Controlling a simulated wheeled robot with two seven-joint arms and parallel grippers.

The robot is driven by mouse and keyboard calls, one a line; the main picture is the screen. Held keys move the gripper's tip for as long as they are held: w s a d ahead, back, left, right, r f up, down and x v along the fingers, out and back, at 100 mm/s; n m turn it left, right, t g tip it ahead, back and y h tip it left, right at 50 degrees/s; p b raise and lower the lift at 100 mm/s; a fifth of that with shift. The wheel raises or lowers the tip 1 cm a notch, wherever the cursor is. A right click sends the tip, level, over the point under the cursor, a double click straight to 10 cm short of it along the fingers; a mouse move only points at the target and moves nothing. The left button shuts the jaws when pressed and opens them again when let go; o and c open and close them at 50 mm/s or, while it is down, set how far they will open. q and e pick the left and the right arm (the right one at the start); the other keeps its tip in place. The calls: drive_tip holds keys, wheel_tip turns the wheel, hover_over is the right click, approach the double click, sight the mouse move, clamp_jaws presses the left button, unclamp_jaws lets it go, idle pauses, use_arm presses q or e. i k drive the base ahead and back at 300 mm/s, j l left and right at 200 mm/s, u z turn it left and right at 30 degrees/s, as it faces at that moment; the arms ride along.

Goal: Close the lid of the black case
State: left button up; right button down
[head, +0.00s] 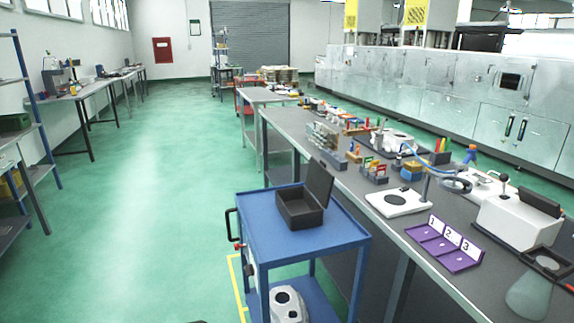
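The black case (299,212) stands on the top of a blue cart (262,251). Its lid (319,184) is open and stands up, tilted, on the right side of the case. The inside of the case shows and looks empty. Neither of my grippers can be made out. A small dark shape at the bottom edge of the picture is too cut off to identify.
A long grey workbench (437,266) runs along the right of the cart, with a purple numbered tray (445,243) and a white stand (398,203). A metal casting (288,304) sits on the cart's lower shelf. Green floor on the left is clear.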

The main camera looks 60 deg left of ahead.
sight(319, 181)
drive_tip(key=u, duration=1.65)
drive_tip(key=i+l+u, duration=0.2)
drive_tip(key=i, duration=0.05)
